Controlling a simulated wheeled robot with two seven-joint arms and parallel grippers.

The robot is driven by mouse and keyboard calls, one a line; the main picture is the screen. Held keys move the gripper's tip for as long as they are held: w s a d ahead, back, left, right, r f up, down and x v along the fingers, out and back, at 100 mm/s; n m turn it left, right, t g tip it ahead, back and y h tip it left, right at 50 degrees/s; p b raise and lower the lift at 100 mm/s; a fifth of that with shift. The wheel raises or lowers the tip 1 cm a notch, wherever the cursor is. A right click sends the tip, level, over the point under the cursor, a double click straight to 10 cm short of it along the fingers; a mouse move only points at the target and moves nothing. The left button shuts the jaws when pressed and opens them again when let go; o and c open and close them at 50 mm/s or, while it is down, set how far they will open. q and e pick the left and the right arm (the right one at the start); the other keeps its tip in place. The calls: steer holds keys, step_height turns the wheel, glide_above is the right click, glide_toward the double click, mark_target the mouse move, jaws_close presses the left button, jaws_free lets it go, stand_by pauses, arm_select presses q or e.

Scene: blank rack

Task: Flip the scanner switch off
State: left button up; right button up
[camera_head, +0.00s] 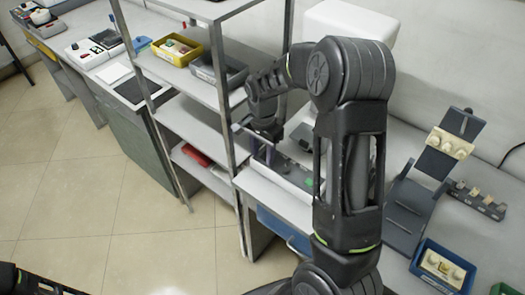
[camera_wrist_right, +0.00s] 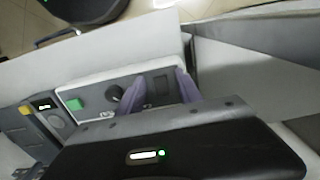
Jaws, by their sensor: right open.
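The scanner (camera_head: 284,172) is a white-edged device with a grey panel on the bench beside the metal rack, partly hidden by my right arm. In the right wrist view its panel (camera_wrist_right: 97,86) carries a green button, a round black knob and a dark rectangular switch (camera_wrist_right: 162,86). My right gripper (camera_head: 266,152) is over the scanner. In the right wrist view its purple fingers (camera_wrist_right: 160,77) are open, one on each side of the switch, with nothing held between them. I cannot tell whether the fingertips touch the panel. My left gripper is outside the views.
The metal rack (camera_head: 222,103) stands close left of my right gripper, with a yellow bin (camera_head: 177,50) on a shelf. A dark angled stand (camera_head: 440,150) and a blue bin (camera_head: 441,265) are on the bench to the right. The floor (camera_head: 90,190) at left is clear.

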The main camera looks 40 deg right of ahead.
jaws_close()
stand_by(0.4)
